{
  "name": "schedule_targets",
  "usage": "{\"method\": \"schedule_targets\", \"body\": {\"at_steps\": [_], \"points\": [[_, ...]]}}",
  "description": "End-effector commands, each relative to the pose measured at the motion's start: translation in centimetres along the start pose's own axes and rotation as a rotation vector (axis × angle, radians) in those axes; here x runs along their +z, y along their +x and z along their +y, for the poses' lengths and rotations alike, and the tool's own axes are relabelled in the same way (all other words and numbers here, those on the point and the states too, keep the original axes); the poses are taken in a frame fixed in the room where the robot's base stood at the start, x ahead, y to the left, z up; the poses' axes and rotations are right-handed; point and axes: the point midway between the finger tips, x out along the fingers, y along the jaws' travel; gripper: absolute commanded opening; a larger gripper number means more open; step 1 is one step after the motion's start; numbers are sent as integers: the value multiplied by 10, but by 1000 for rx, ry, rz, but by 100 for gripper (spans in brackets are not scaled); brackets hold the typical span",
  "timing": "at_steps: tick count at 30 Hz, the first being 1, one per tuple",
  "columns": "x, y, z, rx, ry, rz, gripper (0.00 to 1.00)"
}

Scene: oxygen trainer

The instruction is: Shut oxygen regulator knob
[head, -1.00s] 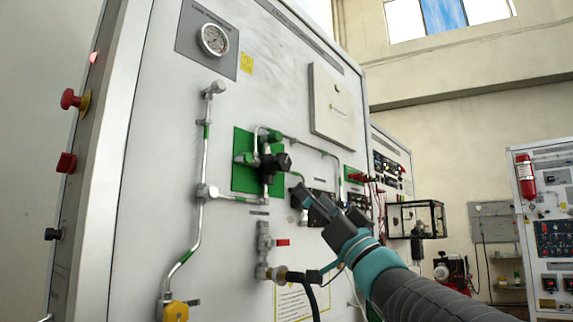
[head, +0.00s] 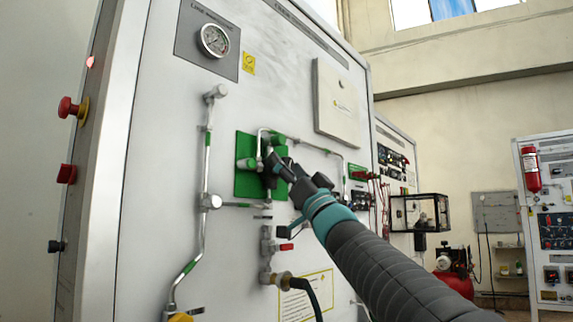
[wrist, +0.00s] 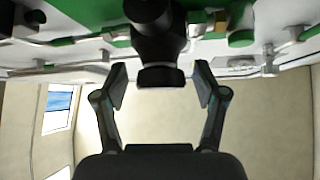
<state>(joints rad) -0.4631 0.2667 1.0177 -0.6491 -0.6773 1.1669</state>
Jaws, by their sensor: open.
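The black regulator knob (wrist: 161,76) projects from the panel in the wrist view, at the top middle. My gripper (wrist: 161,87) is open, with one finger on each side of the knob and a visible gap on both sides. In the head view my gripper (head: 279,170) reaches the regulator at the green plate (head: 246,183) and largely hides the knob there. Whether a finger touches the knob cannot be told.
Metal pipes (head: 205,160) run around the plate. A red-handled valve (head: 285,247) and a hose (head: 313,297) sit below. A pressure gauge (head: 214,40) is at the upper left, and a white box (head: 340,101) is at the upper right.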

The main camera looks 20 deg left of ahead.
Motion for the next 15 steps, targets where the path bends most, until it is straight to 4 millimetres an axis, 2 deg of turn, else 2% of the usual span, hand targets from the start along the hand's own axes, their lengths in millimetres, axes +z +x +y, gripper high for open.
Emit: {"method": "schedule_targets", "body": {"at_steps": [6,13,15], "points": [[0,0,0,0,0,0,71],[0,0,0,0,0,0,14],[1,0,0,0,0,0,11]]}}
